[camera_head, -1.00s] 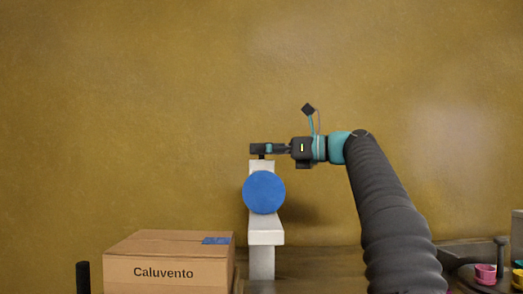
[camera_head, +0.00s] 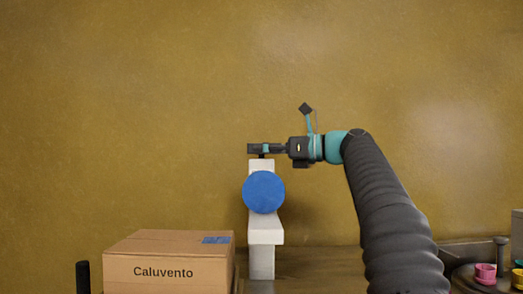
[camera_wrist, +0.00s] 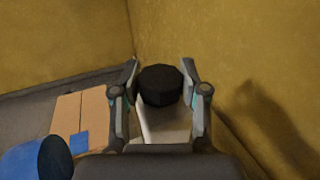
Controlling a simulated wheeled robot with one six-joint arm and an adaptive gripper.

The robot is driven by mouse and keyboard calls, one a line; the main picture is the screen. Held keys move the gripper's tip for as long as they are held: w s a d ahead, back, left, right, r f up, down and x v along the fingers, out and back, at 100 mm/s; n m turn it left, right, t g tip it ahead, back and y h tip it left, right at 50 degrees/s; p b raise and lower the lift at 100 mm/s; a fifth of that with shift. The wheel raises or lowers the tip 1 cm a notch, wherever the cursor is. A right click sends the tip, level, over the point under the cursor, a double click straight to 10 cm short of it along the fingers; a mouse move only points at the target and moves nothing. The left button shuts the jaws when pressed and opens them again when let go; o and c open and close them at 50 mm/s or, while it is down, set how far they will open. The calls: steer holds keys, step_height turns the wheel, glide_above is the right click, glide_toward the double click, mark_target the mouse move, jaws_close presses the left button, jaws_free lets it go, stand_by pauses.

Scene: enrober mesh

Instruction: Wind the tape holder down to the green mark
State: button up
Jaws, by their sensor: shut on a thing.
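The tape holder is a pale upright stand (camera_head: 265,232) with a round blue disc (camera_head: 264,192) on its front. A black knob (camera_wrist: 160,86) sits on top of the post, seen from above in the wrist view. My gripper (camera_head: 258,148) reaches in from the right, level, at the top of the stand. In the wrist view its two fingers (camera_wrist: 160,72) are closed on either side of the knob. The blue disc also shows at the lower left there (camera_wrist: 22,162). I see no green mark in either view.
A cardboard box (camera_head: 165,272) marked "Caluvento" stands left of the stand. Pink and yellow cups (camera_head: 486,272) sit at the right edge, beyond my arm. A brown wall is behind.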

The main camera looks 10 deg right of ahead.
steer(key=m+t+h, duration=0.5)
steer(key=shift+s+a+t+h, duration=0.15)
steer(key=shift+t+h, duration=0.15)
steer(key=shift+m+t+h, duration=1.1)
steer(key=shift+m+h, duration=0.8)
steer(key=shift+h, duration=0.7)
steer(key=shift+m+t+h, duration=0.3)
steer(key=shift+m+h, duration=0.5)
steer(key=shift+h, duration=0.5)
steer(key=shift+r, duration=0.1)
steer(key=o, duration=1.2)
steer(key=shift+c, duration=0.2)
steer(key=s+d, duration=0.1)
steer(key=s, duration=1)
steer(key=shift+s+d, duration=0.3)
steer(key=shift+s, duration=0.05)
